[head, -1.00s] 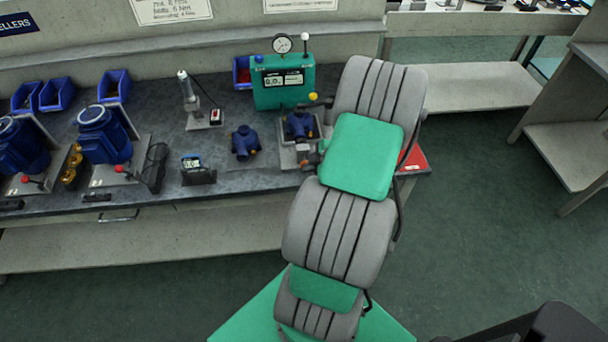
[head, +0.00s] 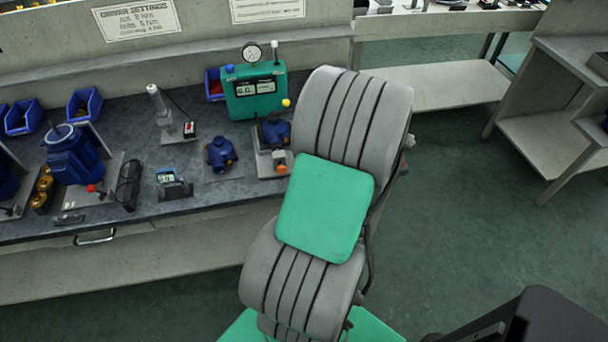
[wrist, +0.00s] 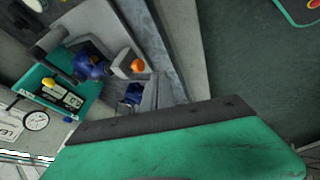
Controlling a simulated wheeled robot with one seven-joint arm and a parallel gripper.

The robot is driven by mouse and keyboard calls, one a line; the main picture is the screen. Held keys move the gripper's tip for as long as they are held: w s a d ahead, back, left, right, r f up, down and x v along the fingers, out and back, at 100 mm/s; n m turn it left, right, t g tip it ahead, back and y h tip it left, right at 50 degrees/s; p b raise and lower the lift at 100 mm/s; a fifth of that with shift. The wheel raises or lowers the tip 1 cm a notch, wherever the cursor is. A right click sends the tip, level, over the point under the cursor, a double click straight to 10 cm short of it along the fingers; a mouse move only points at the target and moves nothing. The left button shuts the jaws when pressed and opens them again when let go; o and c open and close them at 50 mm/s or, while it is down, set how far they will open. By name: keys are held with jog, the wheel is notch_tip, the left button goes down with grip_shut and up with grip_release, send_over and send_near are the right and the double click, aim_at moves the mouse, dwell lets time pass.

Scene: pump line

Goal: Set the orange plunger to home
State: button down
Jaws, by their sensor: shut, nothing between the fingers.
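The orange plunger (head: 281,169) shows at the front of a small grey fixture near the bench's front edge, just left of my arm in the head view. In the wrist view, its orange round end (wrist: 137,65) sits on a pale block beside a blue pump body (wrist: 92,66). My gripper (wrist: 157,80) shows only as grey finger parts past the green wrist cover in the wrist view. The fingers are together and empty, apart from the plunger in the picture. In the head view my arm hides the gripper. How far in the plunger sits cannot be told.
The green test box (head: 255,92) with its gauge (head: 251,52) stands behind the fixture. Another blue pump (head: 221,153) stands to its left, with a small meter (head: 172,184) farther left. Blue bins (head: 84,104) and motors (head: 72,152) fill the left bench. Open floor lies right of my arm.

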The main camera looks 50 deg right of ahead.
jog(key=shift+v, duration=1.7)
jog(key=shift+a, duration=0.15)
